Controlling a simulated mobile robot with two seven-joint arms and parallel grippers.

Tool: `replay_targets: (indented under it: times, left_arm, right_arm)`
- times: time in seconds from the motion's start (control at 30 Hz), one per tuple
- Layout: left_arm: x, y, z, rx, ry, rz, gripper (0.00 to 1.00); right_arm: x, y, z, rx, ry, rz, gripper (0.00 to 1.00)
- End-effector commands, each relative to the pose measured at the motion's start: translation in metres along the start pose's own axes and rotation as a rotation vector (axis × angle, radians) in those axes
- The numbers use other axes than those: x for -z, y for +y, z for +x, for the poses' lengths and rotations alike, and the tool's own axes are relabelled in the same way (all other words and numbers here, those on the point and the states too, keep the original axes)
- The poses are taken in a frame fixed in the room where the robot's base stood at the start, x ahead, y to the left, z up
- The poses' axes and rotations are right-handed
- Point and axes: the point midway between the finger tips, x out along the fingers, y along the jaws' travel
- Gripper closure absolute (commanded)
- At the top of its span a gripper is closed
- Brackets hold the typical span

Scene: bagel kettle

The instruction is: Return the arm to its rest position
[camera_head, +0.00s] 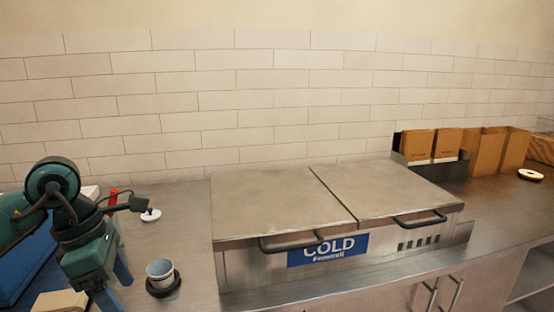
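My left arm comes in from the left edge, with its dark green gripper (114,284) low over the left counter. Its two blue fingers point down and stand apart, with nothing visible between them. The gripper is left of a small grey cup (160,270), which stands upright on a dark round base (164,287), and is apart from it. The lower fingertip runs close to the bottom edge of the picture. My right arm and gripper are not in view.
A steel cold unit (270,207) with two shut lids and handles fills the middle. A white round lid (151,215) lies behind the cup. A blue box (28,262) is beside my arm. Brown cartons (487,150) and a white ring-shaped item (530,175) are at right.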

Motion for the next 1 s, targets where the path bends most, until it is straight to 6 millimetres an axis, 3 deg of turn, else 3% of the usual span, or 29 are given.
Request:
replay_targets:
  times: [0.1, 0.27, 0.4, 0.5, 0.6, 0.67, 0.77, 0.87, 0.9, 1.0]
  left_arm:
    - [-0.037, -0.03, 0.029, 0.166, -0.171, 0.013, 0.26]
    - [-0.094, -0.084, 0.052, 0.458, -0.472, -0.054, 0.26]
    - [-0.144, -0.124, 0.044, 0.798, -0.806, -0.265, 0.26]
    - [-0.167, -0.129, 0.028, 1.051, -1.042, -0.533, 0.26]
    - [-0.172, -0.109, 0.023, 1.276, -1.24, -0.882, 0.26]
    - [-0.166, -0.091, 0.03, 1.39, -1.334, -1.129, 0.26]
    - [-0.141, -0.061, 0.063, 1.539, -1.437, -1.598, 0.26]
    - [-0.098, -0.047, 0.122, 1.616, -1.456, -2.131, 0.26]
    - [-0.081, -0.049, 0.146, -1.581, 1.399, 2.269, 0.26]
    - [-0.042, -0.066, 0.199, -1.303, 1.101, 2.246, 0.26]
  right_arm:
    - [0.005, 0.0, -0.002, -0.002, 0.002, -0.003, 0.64]
    - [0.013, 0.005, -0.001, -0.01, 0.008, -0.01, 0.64]
    - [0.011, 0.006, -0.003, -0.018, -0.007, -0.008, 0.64]
    - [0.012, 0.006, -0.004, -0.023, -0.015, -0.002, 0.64]
    - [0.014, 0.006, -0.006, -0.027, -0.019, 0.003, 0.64]
    - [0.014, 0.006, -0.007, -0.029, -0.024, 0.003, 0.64]
    - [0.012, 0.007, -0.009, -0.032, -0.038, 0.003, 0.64]
    - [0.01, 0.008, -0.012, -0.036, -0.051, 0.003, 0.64]
    - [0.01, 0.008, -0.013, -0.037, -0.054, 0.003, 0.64]
    - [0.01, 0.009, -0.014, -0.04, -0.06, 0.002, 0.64]
